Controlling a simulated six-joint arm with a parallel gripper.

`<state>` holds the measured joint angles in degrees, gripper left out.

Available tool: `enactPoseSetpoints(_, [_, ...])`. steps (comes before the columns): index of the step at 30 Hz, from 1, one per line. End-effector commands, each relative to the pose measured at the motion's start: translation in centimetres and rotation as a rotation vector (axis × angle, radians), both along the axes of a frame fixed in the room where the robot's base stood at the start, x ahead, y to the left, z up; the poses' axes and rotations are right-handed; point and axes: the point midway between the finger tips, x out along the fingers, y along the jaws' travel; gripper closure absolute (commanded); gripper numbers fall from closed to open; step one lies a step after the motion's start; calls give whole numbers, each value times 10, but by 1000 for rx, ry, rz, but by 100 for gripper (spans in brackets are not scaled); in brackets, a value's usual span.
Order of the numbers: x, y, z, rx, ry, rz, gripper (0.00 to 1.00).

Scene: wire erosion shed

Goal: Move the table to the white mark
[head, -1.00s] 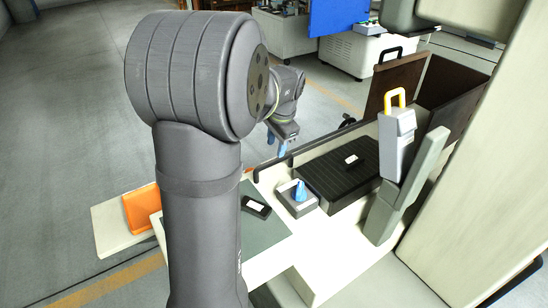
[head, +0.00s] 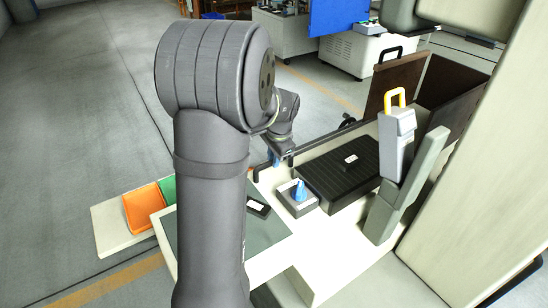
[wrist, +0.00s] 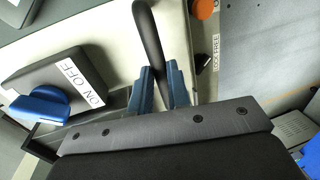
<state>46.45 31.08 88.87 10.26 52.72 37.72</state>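The pale machine table (head: 310,262) carries a dark ribbed block (head: 340,172) and a grey switch box with a blue knob (head: 298,198). A dark bar runs along its far edge. My gripper (head: 276,160) is low over that edge, partly behind my arm. In the wrist view, its two blue fingers (wrist: 160,85) stand close together, one each side of the lower end of a curved black handle (wrist: 148,32). I cannot tell whether they press on it. A "LOCK FREE" label (wrist: 214,52) lies right of the handle. I cannot make out a white mark.
The switch box marked ON OFF (wrist: 55,80) is left of the fingers. An orange bin (head: 143,208) and a green bin (head: 168,190) stand at the left. A grey device with a yellow handle (head: 397,130) stands at the right. Open floor lies beyond the table.

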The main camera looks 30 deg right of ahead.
Motion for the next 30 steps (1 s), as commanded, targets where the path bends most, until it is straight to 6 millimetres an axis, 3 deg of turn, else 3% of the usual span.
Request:
enactPoseSetpoints(5, [0, 3, 0, 0, 0, 0, 100])
enactPoseSetpoints(10, [0, 19, 0, 4, 0, 2, 100])
enactPoseSetpoints(16, [0, 17, 0, 0, 0, 1, 100])
enactPoseSetpoints(17, [0, 17, 0, -1, 0, 0, 80])
enactPoseSetpoints(20, [0, 16, 0, -2, -1, 0, 62])
enactPoseSetpoints(30, [-1, 16, 4, -1, -1, 0, 62])
